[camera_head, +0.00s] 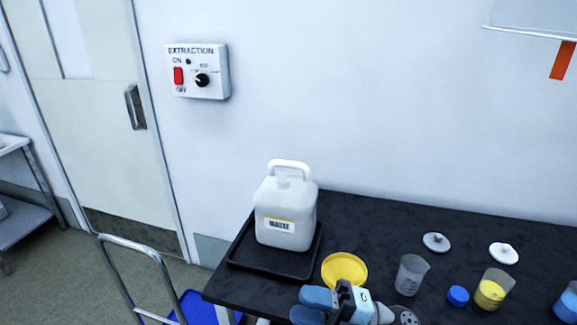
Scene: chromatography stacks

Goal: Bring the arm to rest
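My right gripper (350,303) is at the bottom middle of the head view, in front of the yellow dish, cut off by the lower frame edge. It shows dark and blue parts. Its fingertips are not clear, so I cannot tell whether it is open or shut, and I see nothing held in it. My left gripper is not in view.
The black bench (395,228) bears a waste jug (287,205) on a black tray (245,262), a yellow dish (344,270), an empty beaker (411,274), a yellow-filled beaker (492,290), a blue cap (458,296) and lids (436,242). An extraction switch box (200,72) is on the wall.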

